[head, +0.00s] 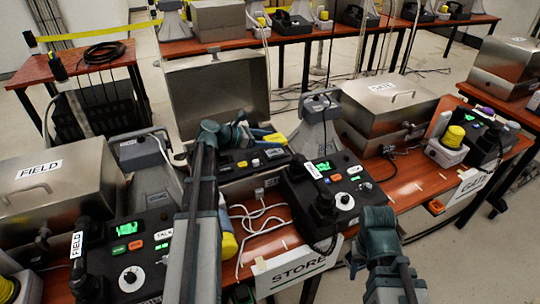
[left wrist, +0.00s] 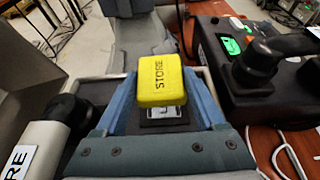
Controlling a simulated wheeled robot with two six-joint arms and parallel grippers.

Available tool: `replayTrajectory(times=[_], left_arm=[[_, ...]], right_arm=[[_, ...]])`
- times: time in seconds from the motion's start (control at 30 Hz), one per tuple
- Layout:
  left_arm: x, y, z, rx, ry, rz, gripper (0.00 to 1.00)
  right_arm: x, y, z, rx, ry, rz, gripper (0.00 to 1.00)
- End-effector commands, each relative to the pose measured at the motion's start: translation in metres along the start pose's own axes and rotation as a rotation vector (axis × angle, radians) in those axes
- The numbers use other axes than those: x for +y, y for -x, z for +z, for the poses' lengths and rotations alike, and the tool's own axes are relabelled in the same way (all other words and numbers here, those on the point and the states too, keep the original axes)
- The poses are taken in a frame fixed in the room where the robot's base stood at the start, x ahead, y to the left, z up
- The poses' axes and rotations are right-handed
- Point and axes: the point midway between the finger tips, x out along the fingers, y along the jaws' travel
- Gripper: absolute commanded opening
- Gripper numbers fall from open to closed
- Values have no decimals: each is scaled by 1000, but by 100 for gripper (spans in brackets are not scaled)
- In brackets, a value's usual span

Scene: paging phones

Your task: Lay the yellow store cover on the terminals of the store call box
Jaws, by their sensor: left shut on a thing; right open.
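The yellow store cover (left wrist: 161,81), lettered STORE, is between the blue fingers of my left gripper (left wrist: 163,100), which is shut on it. In the head view the cover (head: 275,138) and left gripper (head: 262,136) are over the open metal call box (head: 218,92), whose lid stands up at the back. In the left wrist view a black block with a white label (left wrist: 165,114) shows just below the cover. The terminals cannot be made out; I cannot tell whether the cover touches anything. My right gripper (head: 378,218) is open and empty, in front of the STORE phone.
The black STORE phone (head: 335,190) stands right of the box, with a white cable (head: 250,215) on the red table. A closed FIELD box (head: 55,180) is at left and a closed GATE box (head: 388,98) at right. A yellow cup-shaped thing (head: 228,243) is beside my left arm.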

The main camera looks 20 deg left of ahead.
Motion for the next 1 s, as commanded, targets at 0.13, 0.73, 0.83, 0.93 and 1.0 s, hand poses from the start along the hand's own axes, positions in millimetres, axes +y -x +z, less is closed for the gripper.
replayTrajectory(times=[0.13, 0.73, 0.83, 0.93, 1.0], left_arm=[[0, 0, -1, 0, 0, 0, 6], [0, -14, -34, 0, 0, 0, 6], [0, -14, -35, 0, 0, 0, 6], [0, -16, -38, 0, 0, 0, 6], [0, -16, -38, 0, 0, 0, 79]], right_arm=[[0, -1, 0, 0, 0, 0, 50], [-4, -37, -2, 0, 0, 0, 50], [-4, -38, -2, 0, 0, 0, 50], [-4, -41, -2, 0, 0, 0, 50], [-4, -40, -2, 0, 0, 0, 50]])
